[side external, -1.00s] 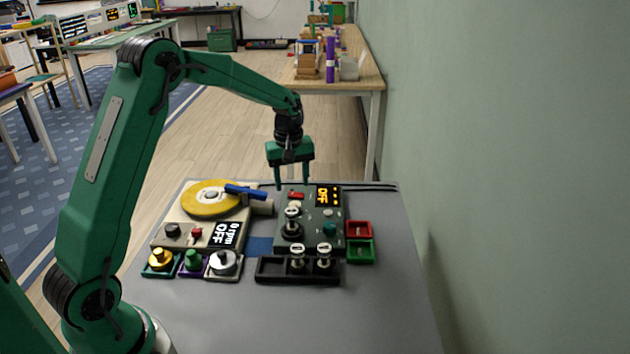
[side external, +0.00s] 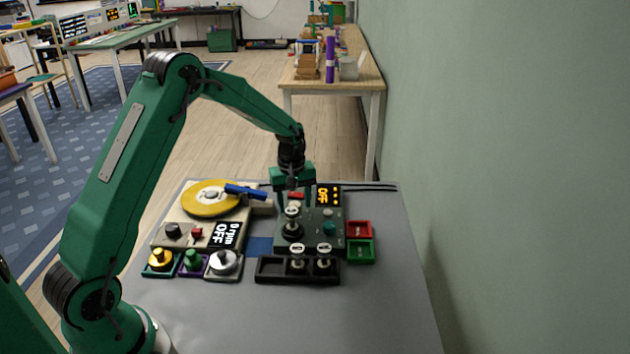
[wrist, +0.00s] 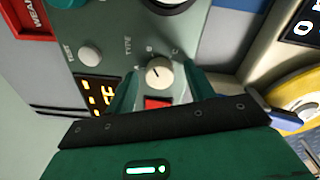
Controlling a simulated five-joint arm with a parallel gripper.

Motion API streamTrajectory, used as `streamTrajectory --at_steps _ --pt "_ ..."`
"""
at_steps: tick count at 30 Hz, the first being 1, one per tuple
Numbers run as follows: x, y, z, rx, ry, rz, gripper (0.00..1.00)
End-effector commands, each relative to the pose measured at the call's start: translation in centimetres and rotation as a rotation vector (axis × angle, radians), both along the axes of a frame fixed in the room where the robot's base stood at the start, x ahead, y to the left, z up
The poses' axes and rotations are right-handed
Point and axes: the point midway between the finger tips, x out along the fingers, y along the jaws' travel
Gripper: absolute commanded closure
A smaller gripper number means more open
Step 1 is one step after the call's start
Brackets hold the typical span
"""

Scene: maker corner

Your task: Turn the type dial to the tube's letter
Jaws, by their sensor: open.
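The tester (side external: 318,243) is a dark grey-green box with a tube (side external: 292,230) upright in its socket. The tube's pale cap carries a mark too small to read. In the wrist view, the type dial (wrist: 158,74) is a round cream knob with a dark pointer line, beside the word TYPE. Letters B and C show near it; another mark is partly hidden. My gripper (wrist: 160,80) is open, with one finger on each side of the dial and not closed on it. In the side view my gripper (side external: 293,200) is low over the tester's back part.
Two more tubes (side external: 297,258) (side external: 323,257) stand in a black rack. Red (side external: 359,230) and green (side external: 360,251) bins are right; a turntable machine (side external: 173,213) is left.

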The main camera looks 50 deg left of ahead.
Motion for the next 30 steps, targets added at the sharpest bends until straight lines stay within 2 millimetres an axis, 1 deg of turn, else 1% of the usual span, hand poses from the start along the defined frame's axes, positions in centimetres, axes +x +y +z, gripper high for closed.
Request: streamTrajectory --at_steps 1,7,8,14,20,26,30 --pt "-0.01 0.00 0.00 0.000 0.000 0.000 0.51" --pt "-0.02 0.01 0.02 0.000 0.000 0.000 0.90" --pt "-0.02 0.01 0.02 0.000 0.001 0.000 0.91" --pt "-0.05 0.03 0.04 0.000 0.002 -0.005 0.91" --pt "-0.08 0.06 0.05 0.001 0.005 -0.045 0.91" --pt "-0.12 0.12 0.06 0.004 0.010 -0.140 0.91" --pt "-0.16 0.18 0.05 0.006 0.017 -0.241 0.91"
